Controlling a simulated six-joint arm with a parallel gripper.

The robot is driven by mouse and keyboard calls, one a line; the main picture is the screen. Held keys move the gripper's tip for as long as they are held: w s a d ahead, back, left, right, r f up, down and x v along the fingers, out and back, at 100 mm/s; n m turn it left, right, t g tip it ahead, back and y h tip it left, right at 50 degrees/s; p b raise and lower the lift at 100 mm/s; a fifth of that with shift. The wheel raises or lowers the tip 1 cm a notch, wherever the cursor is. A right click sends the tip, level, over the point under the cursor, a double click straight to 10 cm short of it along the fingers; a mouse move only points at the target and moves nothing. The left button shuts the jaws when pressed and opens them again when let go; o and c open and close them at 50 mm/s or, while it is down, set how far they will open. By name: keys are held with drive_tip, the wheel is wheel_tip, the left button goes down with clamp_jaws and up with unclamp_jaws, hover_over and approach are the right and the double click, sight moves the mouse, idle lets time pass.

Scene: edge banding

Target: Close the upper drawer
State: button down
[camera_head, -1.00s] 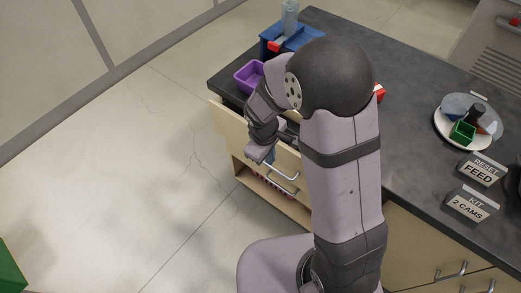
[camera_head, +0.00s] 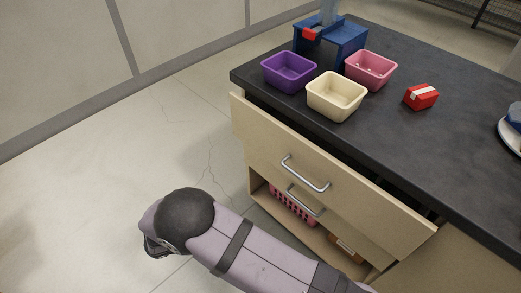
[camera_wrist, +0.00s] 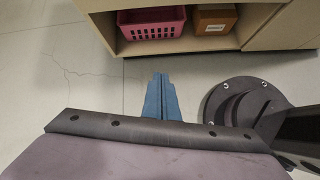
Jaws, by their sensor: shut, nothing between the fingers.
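The upper drawer (camera_head: 375,203) stands partly open in the head view. Its pale wood front juts out from under the dark counter, with a dark gap behind its top edge. Its silver bar handle (camera_head: 305,173) is free, with nothing touching it. My gripper's blue fingers (camera_wrist: 161,97) are shut together and empty in the wrist view. They show over the floor, in front of the open lower part of the cabinet. In the head view my arm is low at the front left, apart from the drawer front, and the fingers are hidden there. The drawer's inside is mostly hidden.
Below are a second handle (camera_head: 305,200), a pink basket (camera_wrist: 152,24) and a brown box (camera_wrist: 214,20). Purple (camera_head: 289,72), cream (camera_head: 337,95) and pink (camera_head: 371,69) bins and a red box (camera_head: 421,97) stand on the counter (camera_head: 440,150). Floor left is clear.

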drive_tip(key=w+r+n+t+h, duration=0.25)
drive_tip(key=w+r+t, duration=0.25)
drive_tip(key=w+r, duration=0.5)
drive_tip(key=t+h, duration=0.2)
drive_tip(key=h, duration=0.2)
approach(269, 135)
drive_tip(key=x, duration=0.6)
drive_tip(key=shift+w+d+f, duration=0.15)
drive_tip(key=shift+f, duration=0.05)
drive_tip(key=p+x, duration=0.1)
drive_tip(key=x, duration=0.3)
drive_tip(key=shift+w+d, duration=0.2)
drive_tip(key=shift+d, duration=0.05)
drive_tip(key=shift+w+d+r, duration=0.1)
drive_tip(key=shift+d+r, duration=0.05)
